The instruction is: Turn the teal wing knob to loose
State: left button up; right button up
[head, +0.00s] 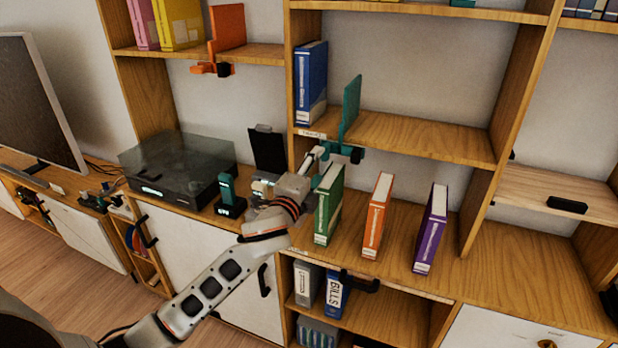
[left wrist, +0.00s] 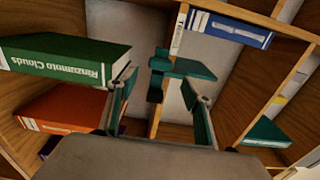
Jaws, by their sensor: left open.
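A teal bookend (head: 351,108) stands upright on the middle shelf, with its teal clamp (head: 338,150) at the shelf's front edge. The wing knob (head: 356,155) looks small and dark at the clamp's right side. In the left wrist view the teal clamp (left wrist: 188,68) lies ahead, with a dark piece (left wrist: 155,88) below it that looks like the knob. My left gripper (head: 319,153) is just left of the clamp in the head view. In the left wrist view my left gripper (left wrist: 160,84) is open, its fingers either side of the dark piece; contact cannot be told. My right gripper is not in view.
Green (head: 328,205), orange (head: 377,215) and purple (head: 430,228) books stand on the counter below. A blue binder (head: 311,83) stands left of the bookend. An orange bookend (head: 228,28) is clamped higher left. The shelf right of the teal bookend is clear.

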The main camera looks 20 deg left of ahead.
pick_arm(q)
jog(key=s, duration=0.5)
jog(key=shift+s+a, duration=0.1)
jog(key=shift+s, duration=0.1)
jog(key=s+d+f+n+g+h, duration=0.15)
jog(key=s+f+n, duration=0.35)
jog(key=f, duration=0.7)
jog(key=s+f+n+g, duration=0.25)
jog(key=s+f, duration=0.45)
jog(key=f, duration=0.6)
jog(key=s+f+n+g, duration=0.3)
jog(key=s+f+n, duration=0.4)
jog(key=s+f, duration=0.8)
jog(key=s, duration=0.3)
jog(key=shift+s+a+g, duration=0.3)
jog(key=shift+s+a, duration=0.05)
